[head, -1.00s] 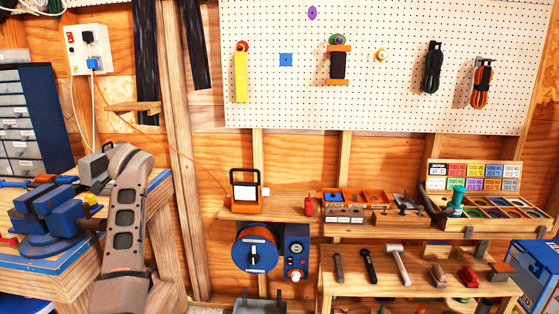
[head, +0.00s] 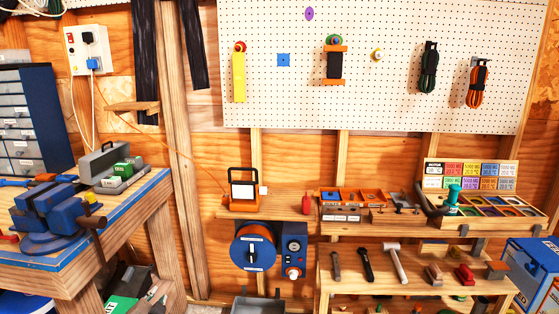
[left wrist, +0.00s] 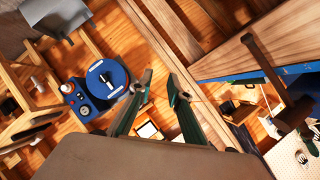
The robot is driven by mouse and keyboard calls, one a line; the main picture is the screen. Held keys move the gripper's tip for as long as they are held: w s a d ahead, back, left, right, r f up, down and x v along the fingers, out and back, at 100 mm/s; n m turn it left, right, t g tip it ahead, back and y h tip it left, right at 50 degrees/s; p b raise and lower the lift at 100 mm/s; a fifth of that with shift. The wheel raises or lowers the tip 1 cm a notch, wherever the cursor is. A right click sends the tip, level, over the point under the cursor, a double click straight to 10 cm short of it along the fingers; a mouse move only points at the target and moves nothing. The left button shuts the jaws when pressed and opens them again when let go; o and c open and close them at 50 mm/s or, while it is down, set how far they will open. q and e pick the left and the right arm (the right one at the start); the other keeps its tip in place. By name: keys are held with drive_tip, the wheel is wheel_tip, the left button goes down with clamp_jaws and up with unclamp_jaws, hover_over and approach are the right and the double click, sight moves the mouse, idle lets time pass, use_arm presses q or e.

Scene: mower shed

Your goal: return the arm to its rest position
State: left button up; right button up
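My left gripper (left wrist: 161,80) shows in the left wrist view. Its two dark fingers with green inner sides stand apart with a gap between them, and nothing is held. Through and past the fingers I see the shed wall and floor, tilted. In the head view the left arm no longer stands in front of the bench. Whether any part of it is among the clutter at the lower left edge I cannot tell. My right gripper and arm are in neither view.
A workbench (head: 136,200) with a blue vise (head: 47,213) and a grey case (head: 108,163) stands at left. A blue cable reel (head: 253,250) hangs below a small shelf holding an orange work lamp (head: 244,190). A tool shelf (head: 420,288) is at right. The wrist view shows a bench edge (left wrist: 225,76) close by.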

use_arm(q)
drive_tip(key=s+d+f+n+h, duration=0.1)
drive_tip(key=s+d+f, duration=0.3)
drive_tip(key=s, duration=0.6)
drive_tip(key=s+d+f+n+g+h, duration=0.1)
drive_tip(key=s+d+f+h, duration=0.2)
drive_tip(key=s, duration=0.8)
drive_tip(key=s+d+f+n+g+h, duration=0.1)
drive_tip(key=s+d+f+h, duration=0.1)
drive_tip(key=s+d+f, duration=0.5)
drive_tip(key=s+d, duration=0.1)
drive_tip(key=s, duration=0.2)
drive_tip(key=shift+s+d+f, duration=0.2)
drive_tip(key=shift+s+d, duration=0.1)
drive_tip(key=shift+s, duration=0.1)
